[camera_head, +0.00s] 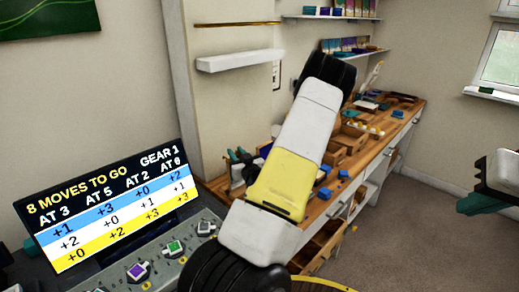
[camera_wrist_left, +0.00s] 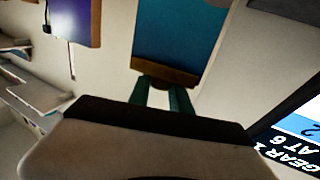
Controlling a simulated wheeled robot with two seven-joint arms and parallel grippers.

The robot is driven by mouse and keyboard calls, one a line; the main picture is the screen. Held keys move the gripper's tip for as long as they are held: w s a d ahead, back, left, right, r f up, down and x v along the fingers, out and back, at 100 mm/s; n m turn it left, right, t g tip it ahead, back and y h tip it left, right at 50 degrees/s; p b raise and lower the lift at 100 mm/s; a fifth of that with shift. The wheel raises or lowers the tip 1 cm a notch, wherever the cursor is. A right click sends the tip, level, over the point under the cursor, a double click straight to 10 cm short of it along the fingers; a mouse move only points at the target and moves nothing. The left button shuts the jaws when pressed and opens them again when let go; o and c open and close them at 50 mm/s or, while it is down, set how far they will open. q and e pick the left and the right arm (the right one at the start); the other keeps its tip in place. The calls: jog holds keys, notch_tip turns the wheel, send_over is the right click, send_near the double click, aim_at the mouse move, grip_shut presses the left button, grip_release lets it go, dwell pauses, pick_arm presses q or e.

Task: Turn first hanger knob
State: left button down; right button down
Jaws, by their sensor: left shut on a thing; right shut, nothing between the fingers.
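My left arm reaches over the bench in the head view. Its gripper shows as small teal fingers (camera_head: 238,155) beside the yellow arm link, partly hidden. In the left wrist view the fingers (camera_wrist_left: 165,97) are shut on a small dark piece (camera_wrist_left: 163,81), at the bottom edge of a blue panel (camera_wrist_left: 178,38). Whether this piece is the hanger knob I cannot tell. A purple panel (camera_wrist_left: 75,20) hangs to its left. My right gripper (camera_head: 480,203) is shut and empty at the right edge.
A display (camera_head: 110,205) reads "8 MOVES TO GO"; part of it shows in the left wrist view (camera_wrist_left: 295,135). Before it is a console with a purple knob (camera_head: 137,271) and a green knob (camera_head: 174,247). A cluttered wooden bench (camera_head: 395,122) runs along the wall. The floor at right is clear.

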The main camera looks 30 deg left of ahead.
pick_arm(q)
jog(key=m+t+h, duration=0.2)
jog(key=h, duration=0.1)
jog(key=m+t+h, duration=0.3)
jog(key=shift+s+a+t+h, duration=0.1)
jog(key=shift+a+t+h, duration=0.1)
jog(key=shift+t+h, duration=0.15)
jog(key=m+t+h, duration=0.1)
jog(key=m+h, duration=0.1)
jog(key=h, duration=0.1)
jog(key=m+t+h, duration=0.1)
jog(key=m+h, duration=0.1)
jog(key=h, duration=0.1)
jog(key=shift+r+m, duration=0.1)
jog(key=shift+m, duration=0.2)
jog(key=shift+d+m+h, duration=0.15)
jog(key=shift+m+h, duration=0.85)
jog(key=shift+h, duration=0.75)
jog(key=c, duration=1.2)
grip_release()
jog(key=shift+o, duration=0.2)
jog(key=shift+w, duration=0.25)
